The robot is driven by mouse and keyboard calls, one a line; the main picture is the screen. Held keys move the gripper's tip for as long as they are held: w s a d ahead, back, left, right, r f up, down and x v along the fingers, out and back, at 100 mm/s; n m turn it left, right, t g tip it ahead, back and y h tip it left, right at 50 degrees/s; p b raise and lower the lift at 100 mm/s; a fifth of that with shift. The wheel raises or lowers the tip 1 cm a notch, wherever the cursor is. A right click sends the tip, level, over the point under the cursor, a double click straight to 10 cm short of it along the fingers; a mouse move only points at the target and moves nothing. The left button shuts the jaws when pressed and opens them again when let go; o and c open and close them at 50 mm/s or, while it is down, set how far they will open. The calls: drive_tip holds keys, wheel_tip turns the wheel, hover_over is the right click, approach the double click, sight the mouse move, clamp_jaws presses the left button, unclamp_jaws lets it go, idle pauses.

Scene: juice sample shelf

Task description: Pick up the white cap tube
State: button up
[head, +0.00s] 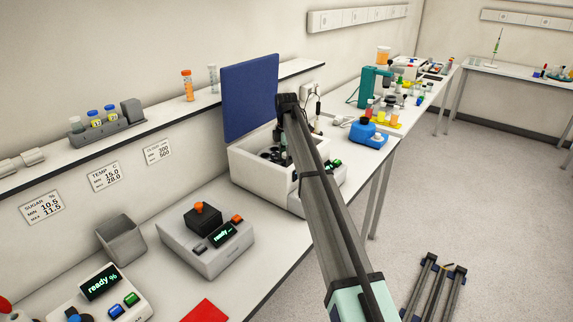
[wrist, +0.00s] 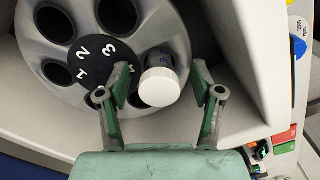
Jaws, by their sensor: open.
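The white cap tube (wrist: 160,84) stands in one hole of a grey rotor (wrist: 35,45) in the wrist view, its round white cap toward the camera. My gripper (wrist: 163,80) is open, with one green-grey finger on each side of the cap. I see a gap on the right; on the left the finger is close, and contact cannot be told. In the head view my arm reaches into the white centrifuge (head: 262,182), whose blue lid (head: 249,98) stands open. I cannot make out the tube there.
A black disc numbered 1, 2, 3 (wrist: 103,62) sits at the rotor's centre beside the tube. Other visible rotor holes look empty. The centrifuge wall surrounds the rotor.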

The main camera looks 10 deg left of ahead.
clamp_jaws()
drive_tip(key=shift+r, duration=0.15)
